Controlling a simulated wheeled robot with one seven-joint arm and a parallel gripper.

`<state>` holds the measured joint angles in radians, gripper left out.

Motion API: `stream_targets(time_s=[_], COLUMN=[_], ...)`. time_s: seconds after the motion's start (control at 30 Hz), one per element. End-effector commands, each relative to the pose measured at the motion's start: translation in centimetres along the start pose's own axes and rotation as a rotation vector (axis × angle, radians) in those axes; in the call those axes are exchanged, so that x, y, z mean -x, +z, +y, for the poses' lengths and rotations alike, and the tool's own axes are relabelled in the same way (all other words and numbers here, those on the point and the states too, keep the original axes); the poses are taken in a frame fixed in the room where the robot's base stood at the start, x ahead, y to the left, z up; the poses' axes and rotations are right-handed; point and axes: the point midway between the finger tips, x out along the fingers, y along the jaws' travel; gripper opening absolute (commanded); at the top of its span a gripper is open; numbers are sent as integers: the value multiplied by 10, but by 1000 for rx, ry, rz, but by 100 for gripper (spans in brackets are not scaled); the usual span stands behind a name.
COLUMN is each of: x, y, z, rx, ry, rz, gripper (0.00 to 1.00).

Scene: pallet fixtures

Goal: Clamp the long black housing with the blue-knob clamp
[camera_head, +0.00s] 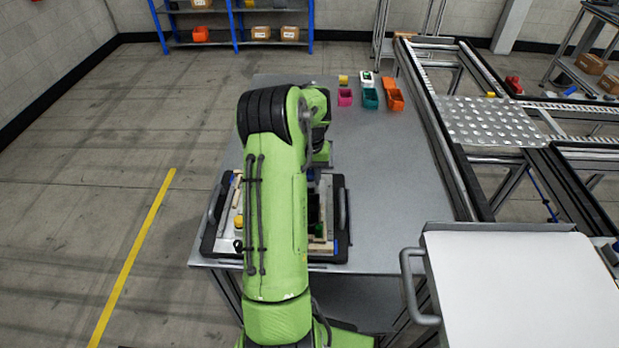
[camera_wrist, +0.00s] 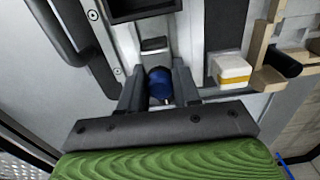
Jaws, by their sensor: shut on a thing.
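In the wrist view, my gripper (camera_wrist: 158,75) has its two dark fingers on either side of the blue knob (camera_wrist: 160,88) and is shut on it. A dark block with a raised rim (camera_wrist: 142,9), perhaps the long black housing, lies just beyond the fingertips at the top edge, cut off by the frame. A small dark part (camera_wrist: 154,44) sits between it and the knob. I cannot tell whether the clamp touches the housing. In the head view, my green arm hides the gripper and the knob; a dark shape (camera_head: 313,208) shows right of the arm on the pallet.
The black-edged pallet (camera_head: 207,247) with side handles lies on the grey table (camera_head: 400,185). A yellow-and-white block (camera_wrist: 232,71) and a wooden holder with a black part (camera_wrist: 282,62) stand right of the fingers. Small coloured bins (camera_head: 370,98) stand at the table's far end.

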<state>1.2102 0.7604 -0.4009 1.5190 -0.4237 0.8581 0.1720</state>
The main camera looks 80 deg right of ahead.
Motion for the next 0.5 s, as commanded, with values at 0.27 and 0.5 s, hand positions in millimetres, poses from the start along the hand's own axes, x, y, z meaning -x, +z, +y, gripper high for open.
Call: stream_targets(time_s=[0.27, 0.5], x=[0, -1], y=[3, 11], z=[0, 0], rx=[0, 0], ry=[0, -1], rz=[0, 0], gripper=[5, 5])
